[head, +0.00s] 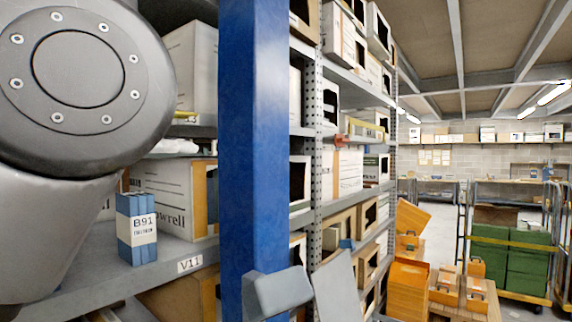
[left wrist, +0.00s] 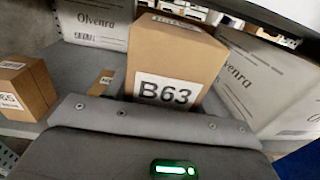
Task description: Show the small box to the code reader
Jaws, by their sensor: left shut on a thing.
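The small box (left wrist: 178,58) is brown card with a white label reading B63. In the left wrist view it is upright, right in front of my left gripper (left wrist: 155,115), label towards the camera. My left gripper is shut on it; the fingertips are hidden. In the head view my left arm fills the upper left, and neither the gripper nor this box shows.
A blue post (head: 252,150) stands in front of the racks. A blue box marked B91 (head: 137,230) stands on the shelf marked V11. In the left wrist view, white cartons (left wrist: 268,85) and small brown boxes (left wrist: 27,88) flank the held box. A trolley with green crates (head: 510,255) stands at right.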

